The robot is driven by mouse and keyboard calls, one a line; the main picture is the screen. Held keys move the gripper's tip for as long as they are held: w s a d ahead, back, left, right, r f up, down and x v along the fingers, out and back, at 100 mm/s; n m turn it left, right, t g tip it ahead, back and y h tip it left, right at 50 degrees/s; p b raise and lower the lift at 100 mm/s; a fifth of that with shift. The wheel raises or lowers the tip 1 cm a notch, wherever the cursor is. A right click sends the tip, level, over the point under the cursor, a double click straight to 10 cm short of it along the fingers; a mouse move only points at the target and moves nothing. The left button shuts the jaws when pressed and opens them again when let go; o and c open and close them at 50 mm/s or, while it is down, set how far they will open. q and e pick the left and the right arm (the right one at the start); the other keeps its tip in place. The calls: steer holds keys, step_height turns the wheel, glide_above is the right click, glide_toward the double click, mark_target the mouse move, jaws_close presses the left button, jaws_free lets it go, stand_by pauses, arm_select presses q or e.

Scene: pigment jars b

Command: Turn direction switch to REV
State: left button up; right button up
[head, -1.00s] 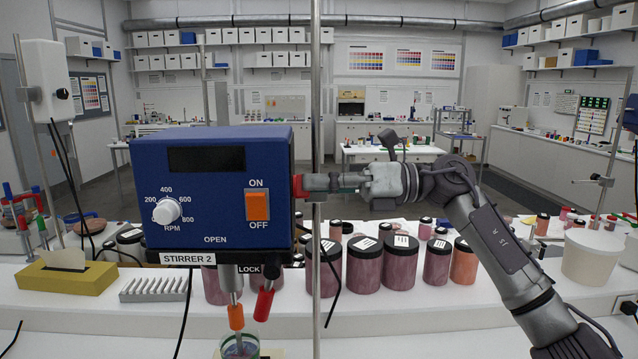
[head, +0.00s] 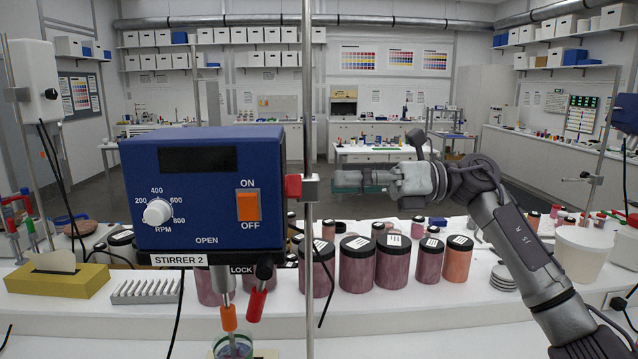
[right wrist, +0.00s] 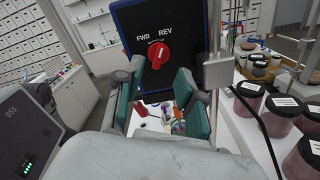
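The direction switch is a red knob (right wrist: 159,55) on the side of the blue stirrer box (head: 210,190), below the labels FWD and REV. A small pale mark shows on its face, too small to tell surely which label it points at. My left gripper is not in view.
A vertical metal rod (head: 309,100) with a clamp (head: 310,188) stands close beside the knob. Dark-lidded pigment jars (head: 357,262) line the white bench below my right arm. A black cable hangs near the rod.

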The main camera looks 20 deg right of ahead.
steer(key=v, duration=0.6)
stand_by(0.4)
